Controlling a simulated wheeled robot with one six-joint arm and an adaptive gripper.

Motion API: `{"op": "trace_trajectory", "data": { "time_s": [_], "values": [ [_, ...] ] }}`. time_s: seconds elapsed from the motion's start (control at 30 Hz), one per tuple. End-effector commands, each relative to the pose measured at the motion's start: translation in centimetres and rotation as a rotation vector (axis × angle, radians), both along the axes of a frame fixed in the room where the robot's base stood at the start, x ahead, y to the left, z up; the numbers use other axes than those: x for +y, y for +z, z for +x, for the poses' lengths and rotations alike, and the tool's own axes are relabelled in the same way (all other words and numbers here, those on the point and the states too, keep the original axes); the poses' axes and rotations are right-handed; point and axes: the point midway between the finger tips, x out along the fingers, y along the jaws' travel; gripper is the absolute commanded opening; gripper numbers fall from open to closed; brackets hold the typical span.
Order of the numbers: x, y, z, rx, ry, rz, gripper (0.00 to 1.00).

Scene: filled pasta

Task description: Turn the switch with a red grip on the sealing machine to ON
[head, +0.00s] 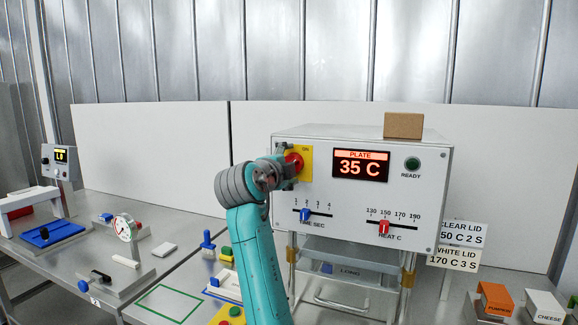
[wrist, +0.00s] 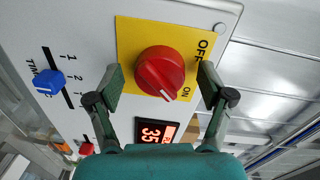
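The switch's red grip (wrist: 160,74) is a round knob on a yellow plate (wrist: 128,36) marked OFF and ON. In the wrist view its white line points to the lower right, toward the ON side. My gripper (wrist: 160,80) is open with one finger on each side of the knob, and a gap shows on both sides. In the head view the sealing machine (head: 290,225) is a white box on a stand. My gripper (head: 284,172) is at its upper left and partly hides the red grip (head: 296,160).
The machine's display (head: 360,164) is lit and reads PLATE 35 C. A green READY lamp (head: 412,163), a blue time slider (head: 305,214) and a red heat slider (head: 384,227) are on the front. A brown box (head: 403,125) sits on top.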

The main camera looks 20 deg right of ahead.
Motion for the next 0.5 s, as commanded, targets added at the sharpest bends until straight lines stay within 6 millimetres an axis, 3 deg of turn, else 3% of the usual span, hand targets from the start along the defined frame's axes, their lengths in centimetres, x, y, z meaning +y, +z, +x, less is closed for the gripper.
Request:
{"op": "trace_trajectory", "data": {
  "time_s": [0.27, 0.5],
  "values": [
    [0.4, 0.0, -0.4, 0.000, 0.001, 0.000, 0.80],
    [2.7, 0.2, -3.5, -0.001, 0.003, -0.001, 0.80]
  ]
}}
